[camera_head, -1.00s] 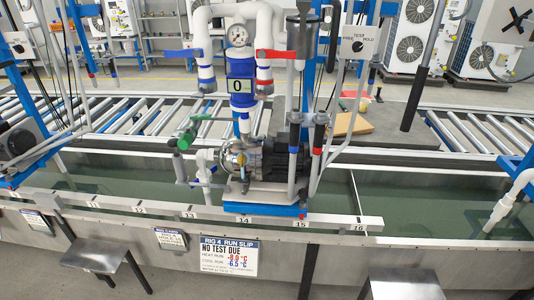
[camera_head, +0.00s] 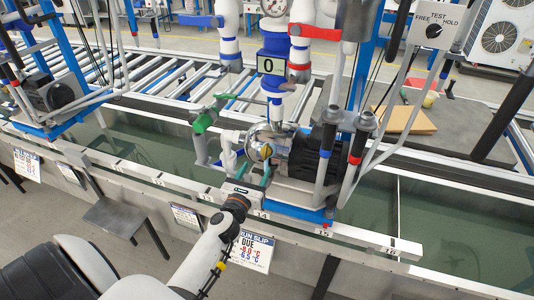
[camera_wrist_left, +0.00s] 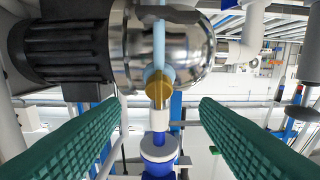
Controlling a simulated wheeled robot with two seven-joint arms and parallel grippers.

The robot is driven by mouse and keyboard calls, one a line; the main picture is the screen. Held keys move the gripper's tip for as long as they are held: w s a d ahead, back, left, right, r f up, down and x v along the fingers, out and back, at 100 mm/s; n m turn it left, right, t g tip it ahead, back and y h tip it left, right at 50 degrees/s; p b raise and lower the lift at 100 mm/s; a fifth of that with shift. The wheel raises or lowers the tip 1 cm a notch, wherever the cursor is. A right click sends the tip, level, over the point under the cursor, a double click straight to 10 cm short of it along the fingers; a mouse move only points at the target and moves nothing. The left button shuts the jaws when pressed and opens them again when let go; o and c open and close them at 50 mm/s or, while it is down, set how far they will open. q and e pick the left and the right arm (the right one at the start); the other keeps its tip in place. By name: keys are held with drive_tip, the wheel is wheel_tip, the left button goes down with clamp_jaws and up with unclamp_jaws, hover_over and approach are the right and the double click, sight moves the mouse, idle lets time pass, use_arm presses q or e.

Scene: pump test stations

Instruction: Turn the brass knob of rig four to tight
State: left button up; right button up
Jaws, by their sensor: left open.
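The brass knob (camera_head: 266,151) sits on the front of the shiny steel pump head (camera_head: 254,143) of rig four, and it also shows in the left wrist view (camera_wrist_left: 159,86), between the finger lines. My left gripper (camera_head: 253,173) comes up from below in the head view. Its green-padded fingers are open, one on each side and just short of the knob, with nothing between them. In the left wrist view the pads of my left gripper (camera_wrist_left: 158,108) spread wide below the knob. Whether they touch anything is not clear. My right gripper is not in view.
A green-handled valve (camera_head: 206,119) stands left of the pump. A dark motor (camera_head: 303,153) and upright pipes crowd its right. A white rail (camera_head: 370,237) with number labels runs in front, above the water trough (camera_head: 460,240). The rig four slip (camera_head: 252,250) is partly covered by my arm.

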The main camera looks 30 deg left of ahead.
sight(264, 156)
use_arm(q)
drive_tip(key=x, duration=0.8)
drive_tip(key=shift+w+f, duration=0.15)
drive_tip(key=shift+w, duration=0.05)
drive_tip(key=shift+c, duration=0.3)
drive_tip(key=c, duration=0.9)
